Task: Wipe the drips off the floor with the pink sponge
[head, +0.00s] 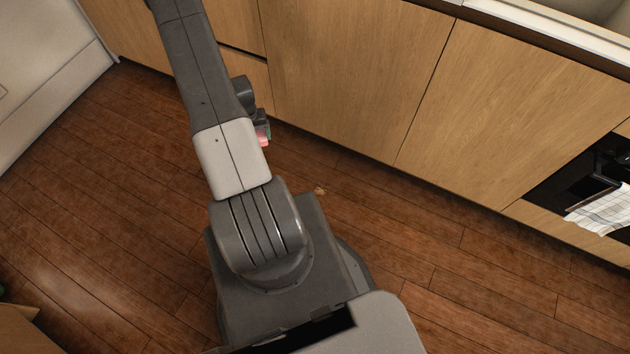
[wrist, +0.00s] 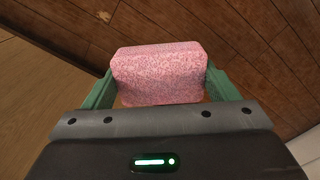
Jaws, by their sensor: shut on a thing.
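My gripper (wrist: 159,74) is shut on the pink sponge (wrist: 158,66), with a green finger on either side of it in the wrist view. In the head view, the sponge (head: 263,141) shows only as a small pink patch beside my arm, which hides most of it. A small pale brown drip (head: 319,190) lies on the floor, to the right of my arm and below the sponge in the picture. A small pale mark, perhaps a drip (wrist: 103,16), shows on the floor beyond the sponge in the wrist view. I cannot tell whether the sponge touches the floor.
Wooden cabinet fronts (head: 360,75) run along the back. A dark oven (head: 590,170) with a checked towel (head: 603,208) is at the right. A pale appliance or panel (head: 50,70) stands at the upper left. The brown plank floor (head: 110,210) is open at left.

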